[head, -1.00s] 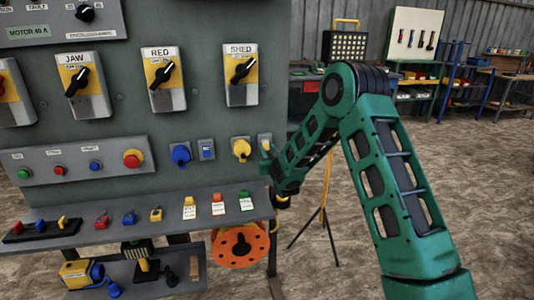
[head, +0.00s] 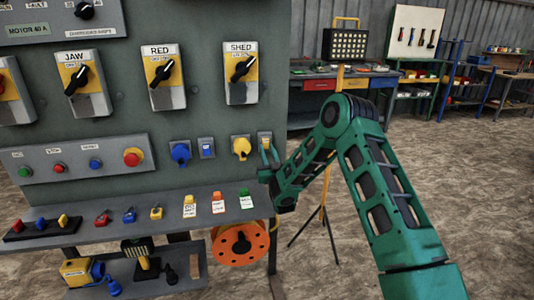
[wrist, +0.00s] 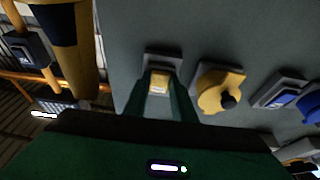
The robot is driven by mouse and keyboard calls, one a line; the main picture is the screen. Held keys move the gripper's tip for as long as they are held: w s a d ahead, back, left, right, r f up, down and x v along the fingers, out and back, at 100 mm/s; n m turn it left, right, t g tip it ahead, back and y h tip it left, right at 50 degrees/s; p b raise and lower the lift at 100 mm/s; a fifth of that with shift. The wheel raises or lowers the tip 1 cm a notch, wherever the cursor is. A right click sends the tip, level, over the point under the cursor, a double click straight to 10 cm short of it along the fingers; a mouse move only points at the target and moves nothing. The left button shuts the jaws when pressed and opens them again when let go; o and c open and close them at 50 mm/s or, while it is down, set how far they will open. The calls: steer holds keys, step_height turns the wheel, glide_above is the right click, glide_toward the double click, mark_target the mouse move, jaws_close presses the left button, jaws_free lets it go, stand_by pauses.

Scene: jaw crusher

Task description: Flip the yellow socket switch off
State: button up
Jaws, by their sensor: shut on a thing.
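The yellow socket switch (head: 265,139) is a small box with a yellow face at the right edge of the grey panel, just right of the yellow socket (head: 241,148). In the wrist view the switch (wrist: 159,84) sits between the two green fingers, and the yellow socket (wrist: 219,90) is to its right. My gripper (head: 269,156) reaches up to the switch from the lower right. It also shows in the wrist view (wrist: 162,103), with its fingers closed around the switch. The fingers cover the switch's sides, and whether it is on or off is hard to tell.
A blue socket (head: 180,153) and its switch (head: 206,148) are farther left on the panel. A shelf (head: 140,222) with padlocks and tags juts out below. An orange reel (head: 240,243) hangs under it. A yellow lamp stand (head: 325,190) stands behind my arm.

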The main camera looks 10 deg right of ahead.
steer(key=o, duration=1.1)
steer(key=shift+c, duration=0.2)
steer(key=v, duration=1.1)
steer(key=shift+w, duration=0.1)
